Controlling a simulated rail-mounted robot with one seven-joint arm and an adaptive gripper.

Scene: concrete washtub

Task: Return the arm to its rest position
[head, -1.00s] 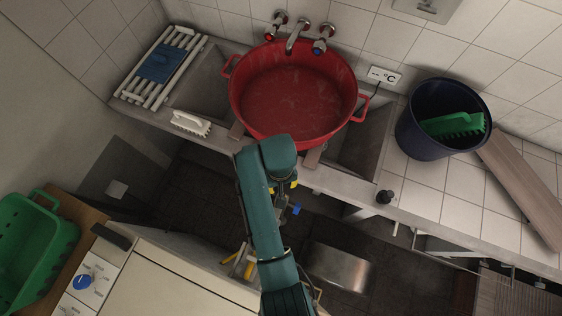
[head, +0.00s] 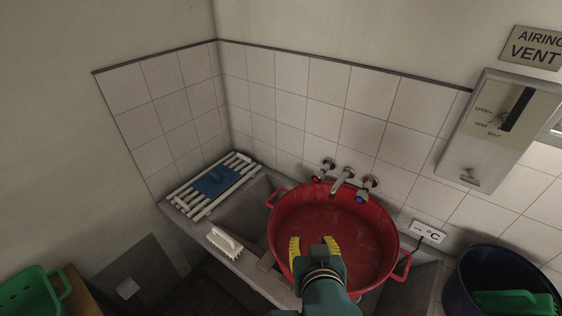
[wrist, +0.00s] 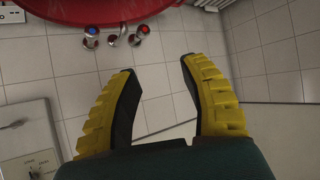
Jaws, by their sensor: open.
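My gripper (head: 315,246) has yellow ridged fingers and a teal arm behind it. In the head view it shows in front of the near part of the red tub (head: 345,222), overlapping it in the picture. In the wrist view the fingers of my gripper (wrist: 158,88) are spread apart with nothing between them. Beyond them are wall tiles, the taps (wrist: 115,38) and the edge of the red tub (wrist: 60,20). Parts of the tub's near rim are hidden behind my arm.
A white brush (head: 224,241) lies on the ledge left of the tub. A slatted rack with a blue cloth (head: 215,181) is behind it. A dark blue bucket (head: 470,270) stands at right. A vent control box (head: 497,130) is on the wall. A green basket (head: 28,292) is lower left.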

